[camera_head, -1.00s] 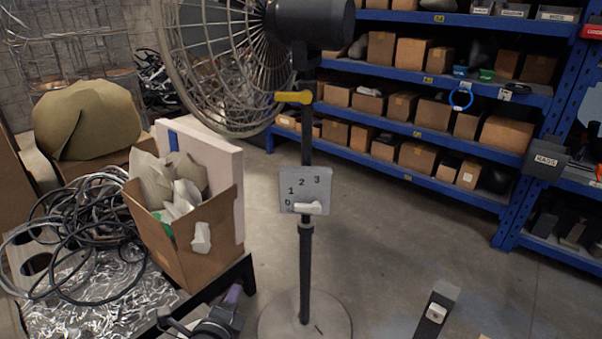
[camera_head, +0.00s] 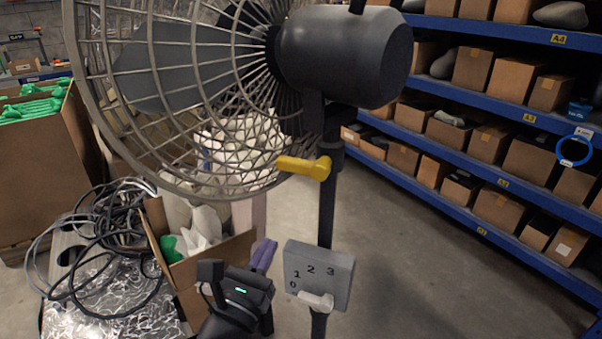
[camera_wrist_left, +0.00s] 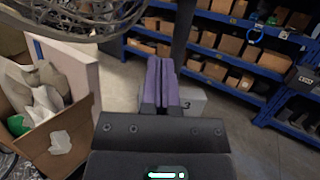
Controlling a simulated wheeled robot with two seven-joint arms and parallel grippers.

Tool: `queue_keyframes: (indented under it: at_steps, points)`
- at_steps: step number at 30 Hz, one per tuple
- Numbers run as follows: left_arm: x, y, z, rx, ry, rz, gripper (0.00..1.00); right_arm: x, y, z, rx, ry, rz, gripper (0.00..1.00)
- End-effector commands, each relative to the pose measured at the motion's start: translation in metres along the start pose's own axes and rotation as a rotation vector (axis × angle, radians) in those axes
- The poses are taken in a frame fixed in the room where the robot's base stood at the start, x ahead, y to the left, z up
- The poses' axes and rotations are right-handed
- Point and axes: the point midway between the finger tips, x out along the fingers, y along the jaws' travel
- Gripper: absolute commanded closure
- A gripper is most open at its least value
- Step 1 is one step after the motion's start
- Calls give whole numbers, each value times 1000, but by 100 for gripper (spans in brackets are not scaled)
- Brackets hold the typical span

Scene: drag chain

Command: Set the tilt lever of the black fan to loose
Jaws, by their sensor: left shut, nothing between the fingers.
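The black fan's dark motor housing (camera_head: 345,55) and wire cage (camera_head: 185,100) fill the upper part of the head view. Its yellow tilt lever (camera_head: 303,167) sits at the joint below the motor and points left, roughly level. A grey switch box (camera_head: 318,272) marked 0 to 3, with a white knob, is lower on the pole (camera_head: 327,215). My left gripper (camera_head: 264,254), with purple fingers, is shut and empty, below and left of the lever, apart from it. The fingers (camera_wrist_left: 161,82) show in the left wrist view against the pole and switch box (camera_wrist_left: 193,103). My right gripper is not visible.
A cardboard box (camera_head: 215,262) with crumpled paper stands left of my left gripper, beside coiled black cables (camera_head: 105,220). Blue shelves (camera_head: 450,190) with boxes run along the right. The floor (camera_head: 420,270) right of the pole is clear.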

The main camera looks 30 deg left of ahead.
Motion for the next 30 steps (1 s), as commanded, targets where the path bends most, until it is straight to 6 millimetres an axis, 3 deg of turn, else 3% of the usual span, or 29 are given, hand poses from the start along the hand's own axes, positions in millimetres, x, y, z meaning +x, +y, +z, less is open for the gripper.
queue_keyframes:
  at_steps: [8, 22, 24, 30]
  points:
    - [8, 0, 1, -4, -2, -2, 100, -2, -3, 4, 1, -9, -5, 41]
    - [104, 0, 1, -4, -2, 1, 100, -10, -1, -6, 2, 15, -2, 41]
    - [106, 0, 20, -3, -2, -1, 100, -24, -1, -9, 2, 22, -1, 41]
    - [110, 0, 38, -5, 0, -1, 100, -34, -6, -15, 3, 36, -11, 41]
